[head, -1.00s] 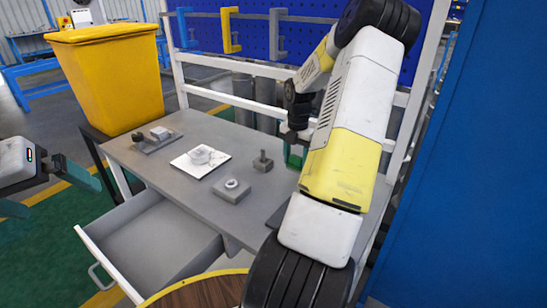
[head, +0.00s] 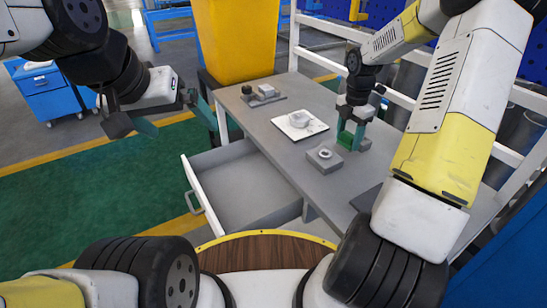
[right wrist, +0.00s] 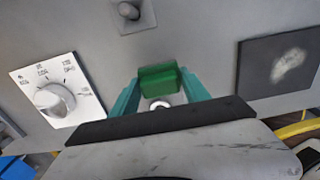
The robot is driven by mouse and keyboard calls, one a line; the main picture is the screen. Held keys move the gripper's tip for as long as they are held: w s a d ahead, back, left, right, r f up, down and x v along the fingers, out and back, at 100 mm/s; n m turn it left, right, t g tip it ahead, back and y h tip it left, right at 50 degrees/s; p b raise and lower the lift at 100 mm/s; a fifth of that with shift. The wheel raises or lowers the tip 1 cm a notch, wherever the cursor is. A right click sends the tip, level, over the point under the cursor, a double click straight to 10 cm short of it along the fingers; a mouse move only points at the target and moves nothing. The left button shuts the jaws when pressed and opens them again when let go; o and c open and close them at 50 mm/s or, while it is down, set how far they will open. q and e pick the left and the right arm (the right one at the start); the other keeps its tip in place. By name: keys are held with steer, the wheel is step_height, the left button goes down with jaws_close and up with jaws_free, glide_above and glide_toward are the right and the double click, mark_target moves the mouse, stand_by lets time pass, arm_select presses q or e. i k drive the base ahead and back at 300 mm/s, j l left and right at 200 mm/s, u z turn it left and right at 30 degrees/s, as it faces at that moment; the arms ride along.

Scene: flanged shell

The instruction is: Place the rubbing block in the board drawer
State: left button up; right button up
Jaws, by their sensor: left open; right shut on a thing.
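My right gripper (head: 349,140) is shut on a green block, which looks like the rubbing block (right wrist: 158,77). In the right wrist view the block sits between the two teal fingers. In the head view the gripper is over the right part of the grey table (head: 290,92), close behind a grey block with a ring (head: 325,158). I cannot tell its exact height. The board drawer (head: 188,172) is pulled out from the table's front left, and its visible floor is empty. My left gripper (head: 172,118) is open and empty, left of the table and beyond the drawer.
A white plate with a round dial (head: 300,124) lies mid-table, and a dark fixture (head: 262,95) stands at the far left corner. A dark plate with a pale smear (right wrist: 280,60) lies to the right. A yellow bin (head: 236,40) stands behind. White frame posts edge the table.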

mark_target(251, 190)
steer(key=k+j, duration=0.65)
steer(key=k, duration=0.25)
